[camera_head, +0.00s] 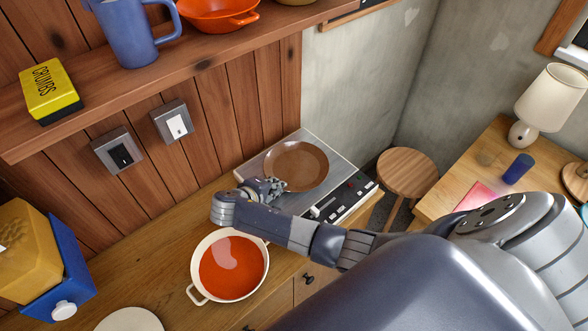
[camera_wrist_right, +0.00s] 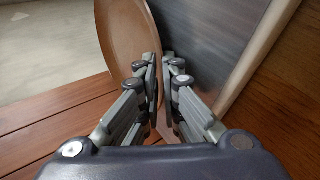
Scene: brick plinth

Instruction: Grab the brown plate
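The brown plate (camera_head: 297,160) is round and shallow and is over the steel cooktop at the back of the counter. My right gripper (camera_head: 274,186) is at the plate's near left rim. In the right wrist view, the plate (camera_wrist_right: 124,45) shows nearly edge-on. The fingers of the right gripper (camera_wrist_right: 161,62) are close together, one on each side of its rim, and look shut on it. Part of the rim is hidden behind the fingers. Whether the plate touches the cooktop is hard to tell. My left gripper is not in view.
A cream pot (camera_head: 198,291) of red soup stands left of the cooktop (camera_head: 337,164), near my right forearm. A wooden shelf (camera_head: 150,88) overhangs at upper left, carrying a blue mug (camera_head: 134,32) and a yellow box (camera_head: 49,90). A round stool (camera_head: 407,172) stands to the right.

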